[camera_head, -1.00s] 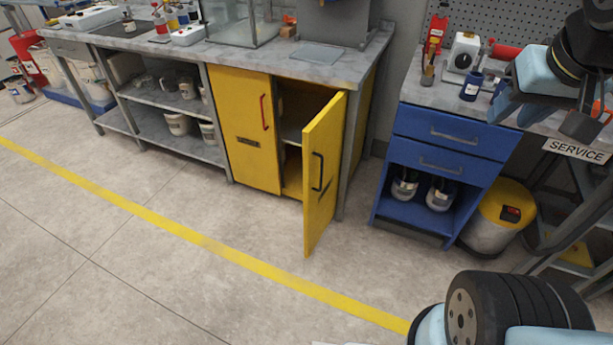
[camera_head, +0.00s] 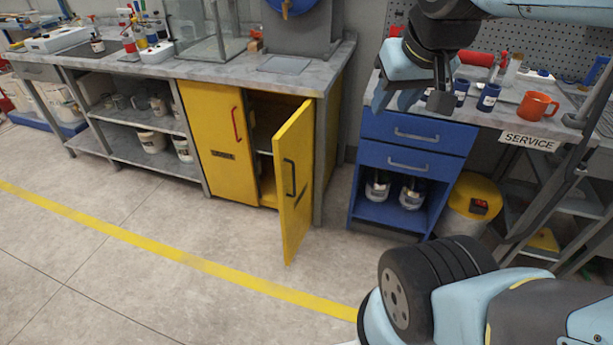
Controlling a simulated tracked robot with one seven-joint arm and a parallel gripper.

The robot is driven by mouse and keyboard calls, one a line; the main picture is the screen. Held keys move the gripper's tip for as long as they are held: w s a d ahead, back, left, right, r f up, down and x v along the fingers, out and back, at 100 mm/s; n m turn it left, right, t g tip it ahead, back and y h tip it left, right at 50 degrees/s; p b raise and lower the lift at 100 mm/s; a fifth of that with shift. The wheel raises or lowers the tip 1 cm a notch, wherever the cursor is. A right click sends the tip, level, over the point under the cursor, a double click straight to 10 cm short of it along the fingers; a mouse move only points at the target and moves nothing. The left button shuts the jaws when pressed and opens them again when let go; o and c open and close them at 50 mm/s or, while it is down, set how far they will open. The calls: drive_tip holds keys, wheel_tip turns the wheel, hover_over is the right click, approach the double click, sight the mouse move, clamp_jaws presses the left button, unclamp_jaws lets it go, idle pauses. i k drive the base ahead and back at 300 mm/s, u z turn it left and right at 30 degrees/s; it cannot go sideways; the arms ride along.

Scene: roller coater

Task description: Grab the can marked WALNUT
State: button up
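No label that reads WALNUT can be made out. Two metal cans stand in the open bottom bay of the blue cabinet (camera_head: 418,160), a left can (camera_head: 377,186) and a right can (camera_head: 412,193); their labels are too small to read. Two small dark blue containers, one left (camera_head: 461,92) and one right (camera_head: 488,97), stand on the bench top, also unreadable. My gripper (camera_head: 423,102) hangs in front of the service bench, left of the blue containers in the picture. Its fingers look apart, with nothing seen between them.
A yellow cabinet (camera_head: 218,150) has its right door (camera_head: 294,185) swung open; its inside is mostly hidden. Pails and mugs fill the grey shelves (camera_head: 110,150). An orange mug (camera_head: 538,106) and a yellow-lidded bin (camera_head: 470,205) are at right. The floor in front is clear.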

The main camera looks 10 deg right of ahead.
sight(97, 45)
drive_tip(key=u, duration=0.45)
drive_tip(key=i, duration=1.05)
drive_tip(key=z, duration=0.45)
